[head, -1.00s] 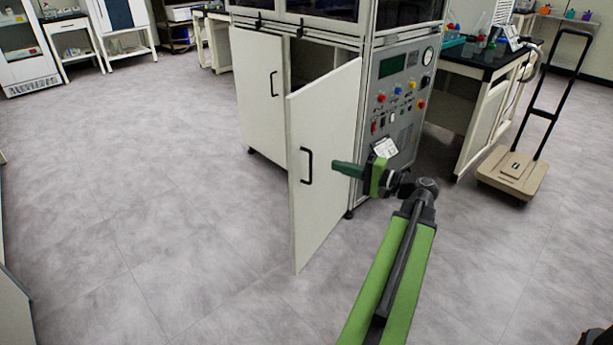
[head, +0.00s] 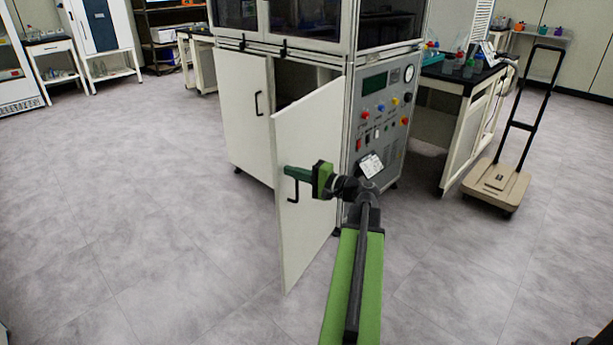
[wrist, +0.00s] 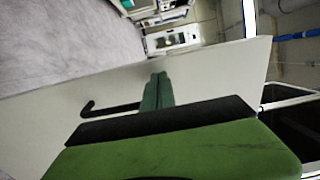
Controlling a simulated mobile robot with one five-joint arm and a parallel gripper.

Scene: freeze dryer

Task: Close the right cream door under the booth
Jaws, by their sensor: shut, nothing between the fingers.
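The right cream door (head: 308,220) under the booth stands open, swung out toward me from the cabinet. Its black handle (head: 291,190) is on the face toward my arm. My green gripper (head: 288,171) is shut and empty, with its tip in front of the door face just above the handle. I cannot tell whether it touches the door. In the wrist view the shut fingers (wrist: 158,92) lie across the cream door (wrist: 45,110), with the black handle (wrist: 105,108) to their left. The left cream door (head: 246,105) looks closed.
The booth's control panel (head: 382,115) is right of the open door. A beige cart (head: 497,182) with a black handle stands on the floor at right. A black-topped bench (head: 462,80) is behind it. The floor (head: 130,190) at left is clear.

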